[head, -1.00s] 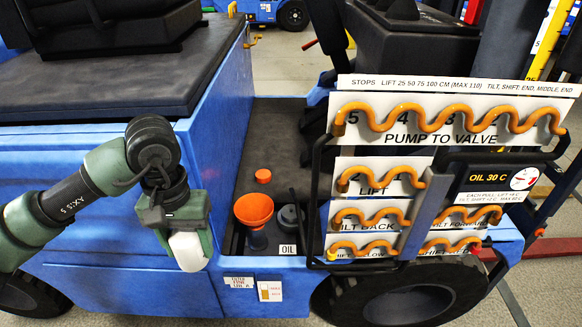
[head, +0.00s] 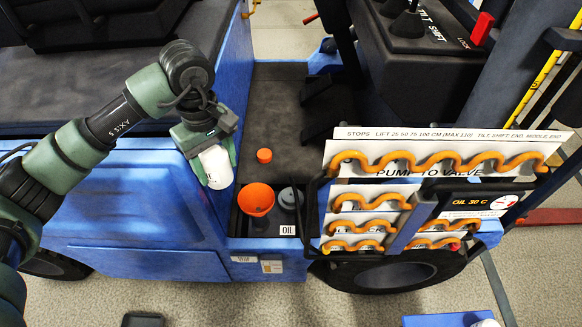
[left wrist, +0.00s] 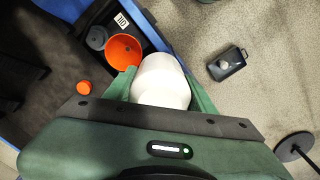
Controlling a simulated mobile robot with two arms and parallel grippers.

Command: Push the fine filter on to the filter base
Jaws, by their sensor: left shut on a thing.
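My left gripper (head: 213,150) is shut on a white rounded cylinder, which I take for the fine filter (head: 216,168). It is held beside the blue truck's side, left of the orange funnel and apart from it. In the left wrist view the filter (left wrist: 160,82) sits between the green fingers (left wrist: 161,92). Its lower end faces away from that camera and is hidden. I cannot pick out the filter base for certain in either view. My right gripper is not in view.
The orange funnel (head: 256,198) and a dark grey cap (head: 291,197) stand in a recess by the OIL label (head: 287,230). An orange cap (head: 264,156) lies on the dark deck. A dark box (left wrist: 228,64) is on the floor.

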